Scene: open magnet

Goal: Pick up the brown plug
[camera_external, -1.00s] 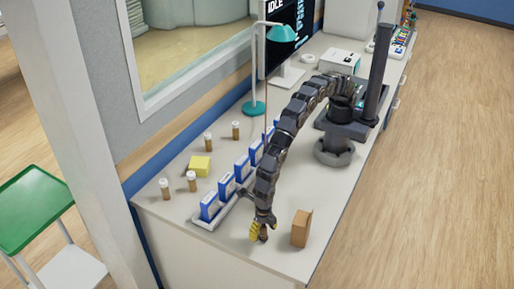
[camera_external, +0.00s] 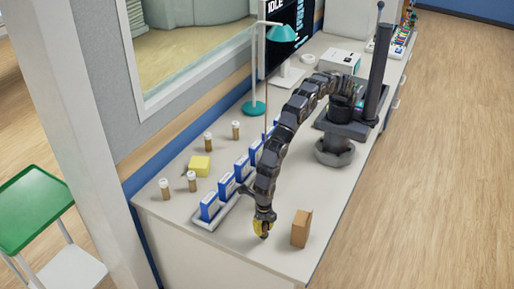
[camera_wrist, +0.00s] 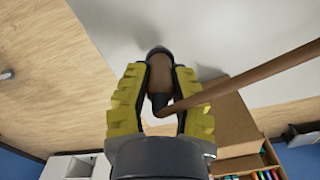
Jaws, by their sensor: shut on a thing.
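The brown plug (camera_wrist: 159,72) shows in the wrist view as a short brown cylinder with a dark end cap, between the two yellow ridged fingers. A brown cable (camera_wrist: 250,80) leaves its near end toward the upper right. My gripper (camera_wrist: 160,92) is shut on the plug, one finger on each side. In the external view my gripper (camera_external: 263,229) is low over the near end of the counter, and its fingers mostly hide the plug. I cannot tell whether the plug touches the counter.
A brown box (camera_external: 301,229) stands just right of my gripper. A tray of blue and white boxes (camera_external: 210,207) lies to the left, with a yellow block (camera_external: 200,166) and several small bottles beyond. The counter's front edge (camera_external: 225,253) is close.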

